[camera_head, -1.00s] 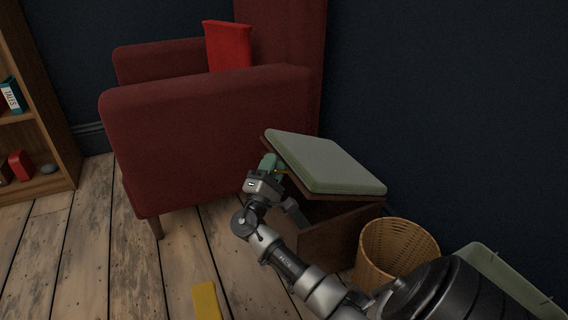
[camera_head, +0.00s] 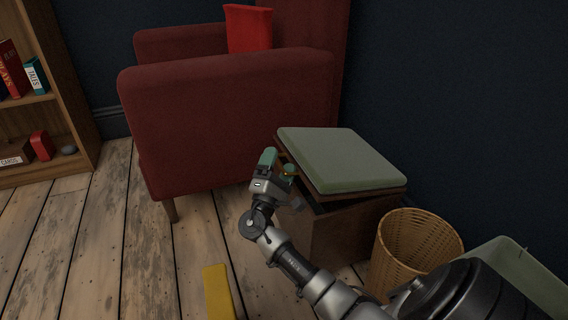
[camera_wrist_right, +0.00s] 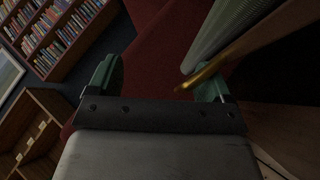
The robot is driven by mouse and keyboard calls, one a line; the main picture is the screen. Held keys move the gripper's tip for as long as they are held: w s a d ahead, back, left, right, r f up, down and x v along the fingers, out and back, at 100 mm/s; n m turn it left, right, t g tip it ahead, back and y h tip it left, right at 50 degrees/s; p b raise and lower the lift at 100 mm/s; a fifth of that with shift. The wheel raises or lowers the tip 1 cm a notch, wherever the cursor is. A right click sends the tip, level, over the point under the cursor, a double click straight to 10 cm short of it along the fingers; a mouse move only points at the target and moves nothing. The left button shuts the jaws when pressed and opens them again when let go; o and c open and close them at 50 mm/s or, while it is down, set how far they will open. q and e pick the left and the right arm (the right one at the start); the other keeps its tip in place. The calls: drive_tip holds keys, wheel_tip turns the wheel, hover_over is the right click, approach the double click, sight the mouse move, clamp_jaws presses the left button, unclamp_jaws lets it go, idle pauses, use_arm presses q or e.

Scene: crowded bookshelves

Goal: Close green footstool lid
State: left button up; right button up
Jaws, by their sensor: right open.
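The green footstool lid (camera_head: 338,158) is slightly raised, with a dark gap between it and the brown footstool box (camera_head: 345,232). My right gripper (camera_head: 277,166) is at the lid's left front edge, its green fingers apart. In the right wrist view my open gripper (camera_wrist_right: 155,82) shows one finger beside a brass tab (camera_wrist_right: 203,76) on the lid's wooden edge. The green lid cushion also shows there (camera_wrist_right: 222,30). I cannot tell if the finger touches the tab. My left gripper is not in view.
A red armchair (camera_head: 225,115) stands behind and left of the footstool. A wicker basket (camera_head: 415,250) and a pale green bin (camera_head: 520,275) are at the right. A yellow block (camera_head: 218,292) lies on the wooden floor. A bookshelf (camera_head: 75,75) stands far left.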

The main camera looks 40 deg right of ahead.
drive_tip(key=o, duration=0.4)
drive_tip(key=s+f+m+g, duration=0.1)
drive_tip(key=s+a+f+g, duration=0.1)
drive_tip(key=shift+s+a+f+m+g+b, duration=0.1)
drive_tip(key=shift+a+f+m+g+b, duration=0.2)
drive_tip(key=shift+m, duration=0.1)
drive_tip(key=shift+c, duration=0.2)
drive_tip(key=a+f+b, duration=0.2)
drive_tip(key=f, duration=0.1)
drive_tip(key=shift+s+a+f+b, duration=0.25)
drive_tip(key=shift+s+a+b, duration=0.05)
drive_tip(key=shift+s+b, duration=0.1)
drive_tip(key=shift+a, duration=0.4)
drive_tip(key=c, duration=0.6)
drive_tip(key=shift+s+a+r+h, duration=0.2)
drive_tip(key=shift+r+h, duration=0.1)
drive_tip(key=shift+r, duration=0.1)
drive_tip(key=shift+c, duration=1.2)
drive_tip(key=shift+d, duration=0.25)
